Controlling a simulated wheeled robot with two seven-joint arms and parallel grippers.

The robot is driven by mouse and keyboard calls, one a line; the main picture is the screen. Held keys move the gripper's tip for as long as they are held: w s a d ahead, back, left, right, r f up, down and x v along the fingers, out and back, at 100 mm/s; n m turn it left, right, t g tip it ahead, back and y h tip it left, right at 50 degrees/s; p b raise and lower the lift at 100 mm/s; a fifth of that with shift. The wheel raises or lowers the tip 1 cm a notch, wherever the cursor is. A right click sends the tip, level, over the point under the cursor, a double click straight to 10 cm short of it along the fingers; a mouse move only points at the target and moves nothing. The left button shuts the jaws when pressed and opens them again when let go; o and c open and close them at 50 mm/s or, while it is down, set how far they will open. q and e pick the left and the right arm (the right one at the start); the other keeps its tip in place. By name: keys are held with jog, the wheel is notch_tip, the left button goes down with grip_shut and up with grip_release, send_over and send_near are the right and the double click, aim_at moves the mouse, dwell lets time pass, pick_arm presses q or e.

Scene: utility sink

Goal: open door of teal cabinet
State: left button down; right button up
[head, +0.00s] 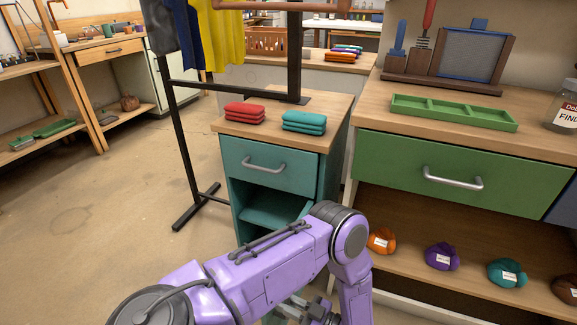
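The teal cabinet (233,185) stands in the middle of the head view under a wooden top. Its upper front is a closed teal drawer with a silver bar handle (263,164). Below the drawer I see into an open compartment with a teal shelf (272,212). My purple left arm crosses in front of the lower cabinet, hiding much of it; I cannot make out the door panel or its handle. Grey parts of my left gripper (306,311) show at the bottom edge, below the arm, and its fingers are not clear. My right gripper is not in view.
Red cloths (245,113) and teal cloths (304,121) lie on the cabinet top. A black clothes rack (184,145) stands behind left. A green-drawer bench (458,172) with yarn balls on its lower shelf stands close at right. Floor at left is clear.

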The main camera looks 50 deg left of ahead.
pick_arm(q)
jog(key=shift+w+d, duration=0.25)
jog(key=c, duration=1.2)
grip_release()
jog(key=shift+d, duration=0.15)
jog(key=v, duration=1)
jog(key=shift+d+b, duration=0.2)
jog(key=shift+b, duration=0.2)
